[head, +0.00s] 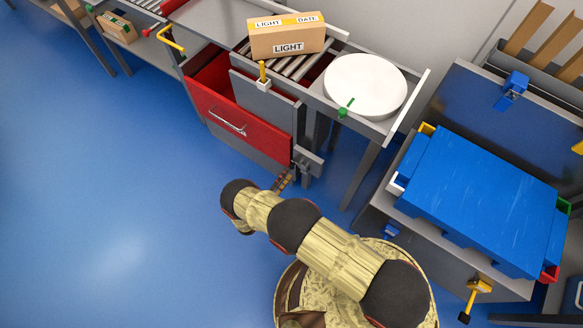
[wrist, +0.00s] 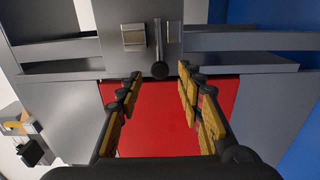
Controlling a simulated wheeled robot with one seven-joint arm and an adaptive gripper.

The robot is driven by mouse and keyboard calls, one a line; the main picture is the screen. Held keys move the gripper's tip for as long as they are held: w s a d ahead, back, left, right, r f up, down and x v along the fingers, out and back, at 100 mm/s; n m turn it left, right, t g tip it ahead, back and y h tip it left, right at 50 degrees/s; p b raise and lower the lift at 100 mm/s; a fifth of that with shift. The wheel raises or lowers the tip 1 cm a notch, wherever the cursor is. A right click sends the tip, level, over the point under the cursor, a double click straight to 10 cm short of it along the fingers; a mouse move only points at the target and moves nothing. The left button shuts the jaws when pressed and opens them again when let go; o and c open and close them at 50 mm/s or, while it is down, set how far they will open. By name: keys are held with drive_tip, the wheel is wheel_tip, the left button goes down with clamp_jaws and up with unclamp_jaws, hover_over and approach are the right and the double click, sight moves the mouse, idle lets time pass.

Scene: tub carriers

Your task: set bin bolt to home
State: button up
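The bin bolt shows in the wrist view as a slim grey lever with a dark round knob (wrist: 159,70). It hangs down over a grey plate (wrist: 150,15), between two pale metal blocks. In the head view a small grey fitting (head: 308,160) sits at the right corner of the red bin (head: 240,123). My gripper (wrist: 160,76) is open and empty, its fingertips on either side of the knob in the picture. I cannot tell whether they reach its depth. In the head view my gripper (head: 283,181) is small and just below the fitting.
A roller conveyor (head: 290,64) carries a LIGHT box (head: 287,36); a white disc (head: 365,86) sits beside it. A blue tub (head: 480,195) rests on the right-hand bench, near a yellow lever (head: 474,296). The blue floor (head: 110,200) is clear at left.

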sight(291, 168)
drive_tip(key=shift+b+x, duration=0.55)
drive_tip(key=shift+x, duration=2.05)
drive_tip(key=c, duration=0.3)
clamp_jaws()
